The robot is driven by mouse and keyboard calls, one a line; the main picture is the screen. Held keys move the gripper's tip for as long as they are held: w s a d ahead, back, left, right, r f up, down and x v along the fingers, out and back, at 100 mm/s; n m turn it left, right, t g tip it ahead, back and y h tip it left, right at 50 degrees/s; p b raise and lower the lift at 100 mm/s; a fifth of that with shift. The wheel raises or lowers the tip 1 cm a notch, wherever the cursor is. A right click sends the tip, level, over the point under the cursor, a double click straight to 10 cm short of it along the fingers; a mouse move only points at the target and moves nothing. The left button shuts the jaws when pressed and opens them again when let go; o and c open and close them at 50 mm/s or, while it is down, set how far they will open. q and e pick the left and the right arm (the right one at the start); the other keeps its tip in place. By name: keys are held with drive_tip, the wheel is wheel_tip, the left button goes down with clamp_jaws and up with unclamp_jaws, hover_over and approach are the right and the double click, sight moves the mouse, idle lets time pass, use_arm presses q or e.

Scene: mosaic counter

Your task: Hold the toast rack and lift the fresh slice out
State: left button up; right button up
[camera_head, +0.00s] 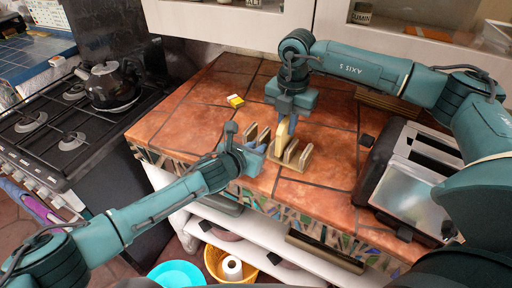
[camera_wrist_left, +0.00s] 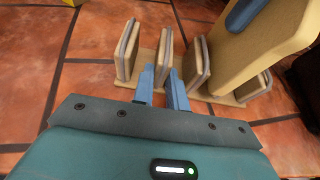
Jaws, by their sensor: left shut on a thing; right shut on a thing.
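The wooden toast rack (camera_head: 304,157) stands on the tiled counter, with several upright dividers on a flat base. It also shows in the left wrist view (camera_wrist_left: 127,50). My left gripper (camera_head: 257,156) is low at the rack's near left side; its blue fingers (camera_wrist_left: 165,88) are shut on one divider. My right gripper (camera_head: 287,114) comes from above and is shut on the pale fresh slice (camera_head: 282,138). The slice (camera_wrist_left: 262,48) stands tall among the dividers and looks tilted in the left wrist view. Whether its lower edge touches the base is unclear.
A small yellow box (camera_head: 235,101) lies behind the rack. A kettle (camera_head: 107,85) sits on the stove at left. Counter left of the rack is clear.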

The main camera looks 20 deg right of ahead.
drive_tip(key=shift+r, duration=3.1)
use_arm(q)
drive_tip(key=o, duration=0.8)
drive_tip(key=shift+o, duration=0.2)
drive_tip(key=v, duration=1.2)
